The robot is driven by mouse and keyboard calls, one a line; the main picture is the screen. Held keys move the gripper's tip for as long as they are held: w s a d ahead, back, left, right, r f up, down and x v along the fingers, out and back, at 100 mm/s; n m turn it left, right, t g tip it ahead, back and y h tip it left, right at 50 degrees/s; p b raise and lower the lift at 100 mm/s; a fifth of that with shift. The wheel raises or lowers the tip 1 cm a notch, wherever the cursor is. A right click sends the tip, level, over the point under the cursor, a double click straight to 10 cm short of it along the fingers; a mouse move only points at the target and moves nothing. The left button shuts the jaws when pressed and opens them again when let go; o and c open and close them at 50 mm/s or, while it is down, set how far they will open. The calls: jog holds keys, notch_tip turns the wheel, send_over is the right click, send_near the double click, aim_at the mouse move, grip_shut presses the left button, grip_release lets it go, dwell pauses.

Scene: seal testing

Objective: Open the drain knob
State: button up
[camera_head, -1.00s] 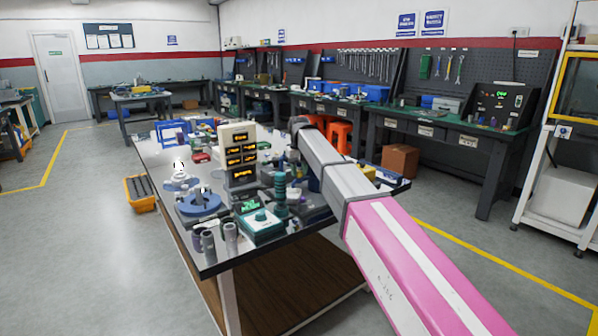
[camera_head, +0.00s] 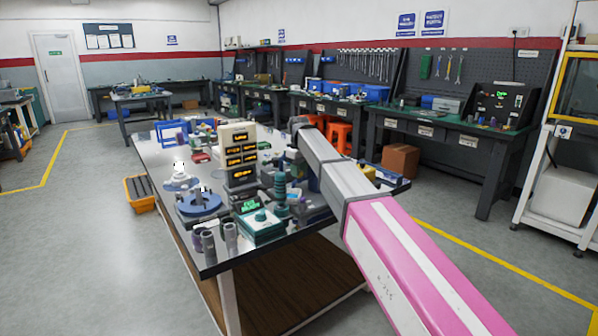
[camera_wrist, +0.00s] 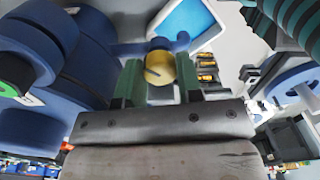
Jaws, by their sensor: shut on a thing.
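In the wrist view, a round brass-yellow knob (camera_wrist: 160,70) with a dark slot or line across its face sits at the end of a blue body. I take it to be the drain knob. My gripper (camera_wrist: 160,80) has its two green fingers on either side of the knob and is shut on it. A blue fitting lies just behind the knob. In the head view, my arm reaches over the table's far right side; the gripper and the knob cannot be made out there.
Large blue cylindrical parts (camera_wrist: 65,50) stand close left of my fingers. A blue-and-white tray (camera_wrist: 185,25) lies beyond the knob. The table (camera_head: 225,262) is crowded; a display tower (camera_head: 238,140), a blue round fixture (camera_head: 200,203) and a teal box (camera_head: 262,226) stand left of my arm.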

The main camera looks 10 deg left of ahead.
jog(key=o, duration=0.9)
jog(key=shift+r, duration=0.15)
notch_tip(320, 180, up, 11)
jog(key=shift+f, duration=0.2)
